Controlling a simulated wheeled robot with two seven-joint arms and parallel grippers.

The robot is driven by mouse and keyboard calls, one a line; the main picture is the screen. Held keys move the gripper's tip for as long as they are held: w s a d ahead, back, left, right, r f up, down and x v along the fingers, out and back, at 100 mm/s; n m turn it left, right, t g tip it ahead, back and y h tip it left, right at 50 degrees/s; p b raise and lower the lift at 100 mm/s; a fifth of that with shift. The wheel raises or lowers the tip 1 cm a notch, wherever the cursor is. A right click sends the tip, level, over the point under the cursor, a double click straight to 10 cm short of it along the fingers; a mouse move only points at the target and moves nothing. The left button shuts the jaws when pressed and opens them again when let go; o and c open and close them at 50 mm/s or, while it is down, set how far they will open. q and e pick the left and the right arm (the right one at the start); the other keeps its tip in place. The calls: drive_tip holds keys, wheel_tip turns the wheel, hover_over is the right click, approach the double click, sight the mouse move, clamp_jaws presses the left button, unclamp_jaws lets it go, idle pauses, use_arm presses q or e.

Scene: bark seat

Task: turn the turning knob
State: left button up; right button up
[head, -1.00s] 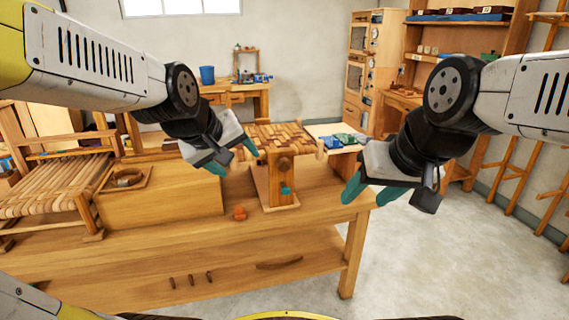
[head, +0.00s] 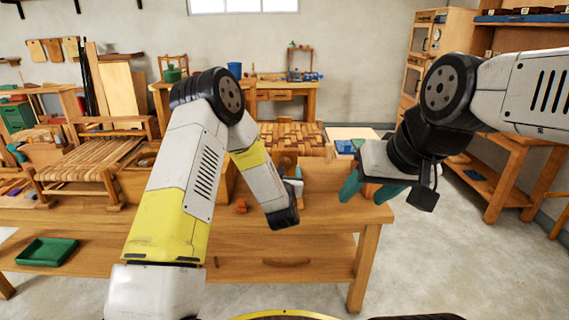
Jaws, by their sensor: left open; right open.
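The woven-top wooden fixture (head: 283,135) stands on the workbench, past my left forearm. Its wooden front (head: 286,160) shows only in part. The turning knob on that front cannot be made out, as my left arm covers the area. My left gripper (head: 297,179) is mostly hidden behind my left wrist, and only a pale and teal part shows, close in front of the fixture. Whether it touches the knob cannot be seen. My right gripper (head: 369,190) is open and empty, with teal fingers apart, above the right end of the bench and right of the fixture.
The workbench (head: 330,215) carries small orange pieces (head: 241,206) near the fixture and blue items (head: 347,146) behind my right gripper. A woven stool (head: 90,163) stands left, with a green tray (head: 46,252) at the front left. Open floor lies right.

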sight(285, 165)
use_arm(q)
drive_tip(key=shift+n+y, duration=0.4)
drive_tip(key=shift+n, duration=0.4)
drive_tip(key=w, duration=0.5)
drive_tip(key=w+f, duration=0.1)
drive_tip(key=w, duration=0.1)
drive_tip(key=shift+w+f, duration=0.1)
drive_tip(key=shift+w, duration=0.15)
drive_tip(key=c, duration=1.4)
